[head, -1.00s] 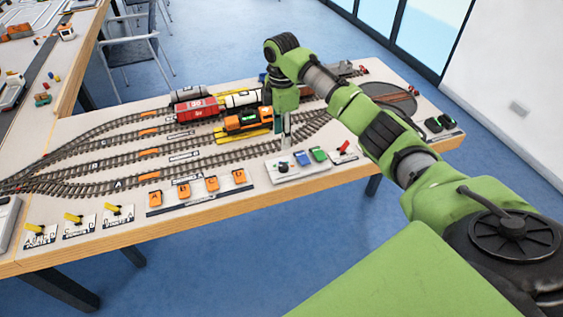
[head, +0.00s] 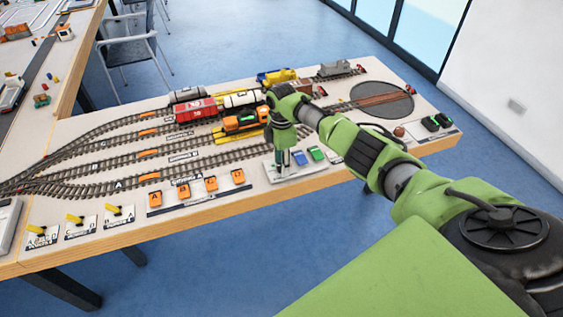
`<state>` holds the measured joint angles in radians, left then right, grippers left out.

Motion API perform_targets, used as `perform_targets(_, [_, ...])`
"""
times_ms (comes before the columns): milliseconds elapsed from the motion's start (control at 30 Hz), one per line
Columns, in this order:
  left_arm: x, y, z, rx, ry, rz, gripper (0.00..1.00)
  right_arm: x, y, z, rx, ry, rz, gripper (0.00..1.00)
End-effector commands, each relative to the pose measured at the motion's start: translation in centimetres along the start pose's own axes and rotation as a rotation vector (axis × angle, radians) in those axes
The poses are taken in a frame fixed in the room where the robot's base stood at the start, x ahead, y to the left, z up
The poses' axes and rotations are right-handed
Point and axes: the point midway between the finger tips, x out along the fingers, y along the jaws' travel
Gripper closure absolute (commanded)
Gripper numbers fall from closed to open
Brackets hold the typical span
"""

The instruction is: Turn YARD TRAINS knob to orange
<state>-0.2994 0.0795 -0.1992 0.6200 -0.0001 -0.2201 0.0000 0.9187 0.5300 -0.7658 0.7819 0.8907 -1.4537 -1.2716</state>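A light control panel (head: 310,168) lies at the table's front edge, with a blue button (head: 299,158) and a green button (head: 316,153). My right gripper (head: 281,165) points down over the panel's left part, where its dark knob sits; the gripper covers the knob. I cannot tell whether the fingers touch or grip it. The panel's lettering and any orange mark are too small or hidden to read. My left gripper is not in view.
Tracks with an orange locomotive (head: 240,120) and red wagon (head: 197,110) lie behind the gripper. Orange buttons (head: 197,190) and yellow levers (head: 75,218) are to the left. A turntable (head: 383,101) and dark green buttons (head: 437,121) are at right. My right arm hides part of the table.

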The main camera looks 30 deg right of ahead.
Motion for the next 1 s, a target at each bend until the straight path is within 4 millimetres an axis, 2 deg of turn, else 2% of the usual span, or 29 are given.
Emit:
perform_targets(267, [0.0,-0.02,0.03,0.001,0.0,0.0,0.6,0.19,-0.01,-0.03,-0.001,0.0,0.0,0.61])
perform_targets(400, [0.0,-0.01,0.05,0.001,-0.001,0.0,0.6,0.18,-0.02,-0.03,0.0,0.0,0.0,0.94])
perform_targets(433, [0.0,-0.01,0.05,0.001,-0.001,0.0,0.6,0.18,-0.02,-0.03,0.0,0.0,0.0,0.99])
perform_targets(767, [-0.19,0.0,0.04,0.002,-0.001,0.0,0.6,0.12,-0.03,-0.05,0.024,0.0,-0.001,0.99])
perform_targets(1000, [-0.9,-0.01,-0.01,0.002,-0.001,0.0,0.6,0.04,-0.06,-0.05,0.14,0.001,-0.002,0.99])
